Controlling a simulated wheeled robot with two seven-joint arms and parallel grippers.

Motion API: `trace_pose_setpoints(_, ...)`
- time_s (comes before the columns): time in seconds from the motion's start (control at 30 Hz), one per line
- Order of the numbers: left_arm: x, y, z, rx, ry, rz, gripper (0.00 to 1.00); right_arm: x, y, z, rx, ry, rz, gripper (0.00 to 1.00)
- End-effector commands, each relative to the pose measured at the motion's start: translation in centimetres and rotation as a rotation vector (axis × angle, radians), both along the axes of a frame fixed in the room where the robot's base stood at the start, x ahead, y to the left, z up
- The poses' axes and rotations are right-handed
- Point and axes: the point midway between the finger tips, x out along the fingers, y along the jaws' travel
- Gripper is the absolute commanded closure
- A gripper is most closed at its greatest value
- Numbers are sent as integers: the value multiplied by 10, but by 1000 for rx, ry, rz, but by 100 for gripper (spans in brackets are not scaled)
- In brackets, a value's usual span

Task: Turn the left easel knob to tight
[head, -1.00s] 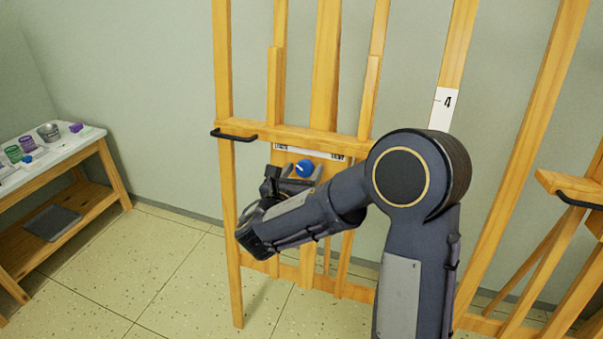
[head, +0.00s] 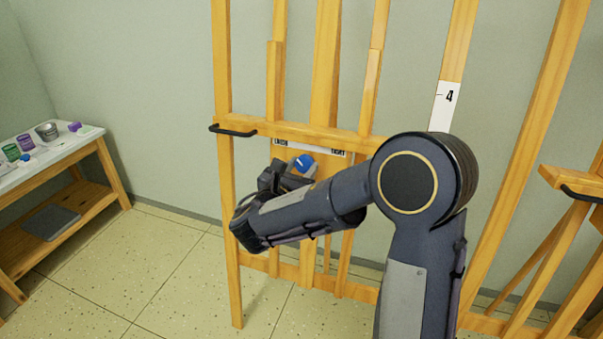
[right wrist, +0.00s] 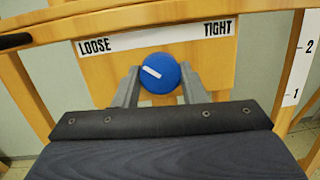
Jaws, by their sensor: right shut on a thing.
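The left easel's knob is a round blue disc (right wrist: 160,75) with a white pointer line, below a white label strip (right wrist: 157,37) reading LOOSE at left and TIGHT at right. The white line sits up and left of the knob's middle, on the LOOSE side. My right gripper (right wrist: 157,85) is shut on the knob, one finger on each side. In the head view the knob (head: 303,162) shows just above my right gripper (head: 297,175), whose fingers are partly hidden by its wrist. My left gripper is not in view.
The wooden easel (head: 222,60) has a black handle (head: 234,131) at its left. Another easel (head: 553,176) stands at the right. A low table (head: 92,139) with cups is at the far left. Open floor lies between it and the easel.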

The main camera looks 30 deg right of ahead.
Motion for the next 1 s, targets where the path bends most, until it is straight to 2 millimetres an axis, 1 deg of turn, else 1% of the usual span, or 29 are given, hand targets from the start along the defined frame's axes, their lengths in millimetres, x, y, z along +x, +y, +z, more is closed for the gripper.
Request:
trace_pose_setpoints(0.03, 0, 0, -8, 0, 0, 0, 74, 0, 1, -4, 26, -32, -6, 85)
trace_pose_setpoints(0.2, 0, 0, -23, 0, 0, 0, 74, 1, 1, -4, 129, -152, -34, 85)
trace_pose_setpoints(1.0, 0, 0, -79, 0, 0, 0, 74, 2, 1, 0, 615, -723, -168, 85)
